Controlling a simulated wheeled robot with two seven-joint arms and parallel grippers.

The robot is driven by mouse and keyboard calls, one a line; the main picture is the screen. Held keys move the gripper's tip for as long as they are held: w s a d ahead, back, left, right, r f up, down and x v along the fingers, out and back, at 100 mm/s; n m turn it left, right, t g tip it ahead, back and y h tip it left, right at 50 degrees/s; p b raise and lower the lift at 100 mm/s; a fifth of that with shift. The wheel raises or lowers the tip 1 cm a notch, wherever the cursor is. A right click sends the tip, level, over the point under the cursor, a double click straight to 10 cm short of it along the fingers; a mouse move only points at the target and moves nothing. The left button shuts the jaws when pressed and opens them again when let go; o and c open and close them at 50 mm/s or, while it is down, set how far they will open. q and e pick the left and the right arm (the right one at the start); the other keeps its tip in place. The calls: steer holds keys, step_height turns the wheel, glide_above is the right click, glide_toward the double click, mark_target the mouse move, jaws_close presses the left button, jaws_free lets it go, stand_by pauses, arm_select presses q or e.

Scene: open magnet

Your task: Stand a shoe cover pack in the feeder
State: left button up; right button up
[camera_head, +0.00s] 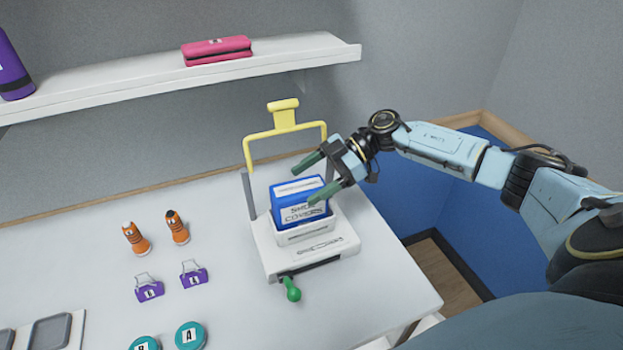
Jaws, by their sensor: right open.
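The blue shoe cover pack (299,212) stands upright in the white feeder (282,262), its lower part hidden inside the feeder's box. Its front reads "SHOE COVERS". The feeder has a raised yellow handle frame (284,124) on grey posts and a green knob (292,290) at its front. My right gripper (317,178) is open just above and to the right of the pack's top, with one green finger behind the pack and one in front near its upper right corner. I cannot tell if a finger touches it. My left gripper is not in view.
A shelf (120,92) above holds a pink case (217,50) and a purple bottle (14,66). The table is clear right of the feeder.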

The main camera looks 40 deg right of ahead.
steer(key=shift+d, duration=0.1)
steer(key=b+v, duration=0.2)
steer(key=v, duration=1.1)
steer(key=shift+d, duration=0.1)
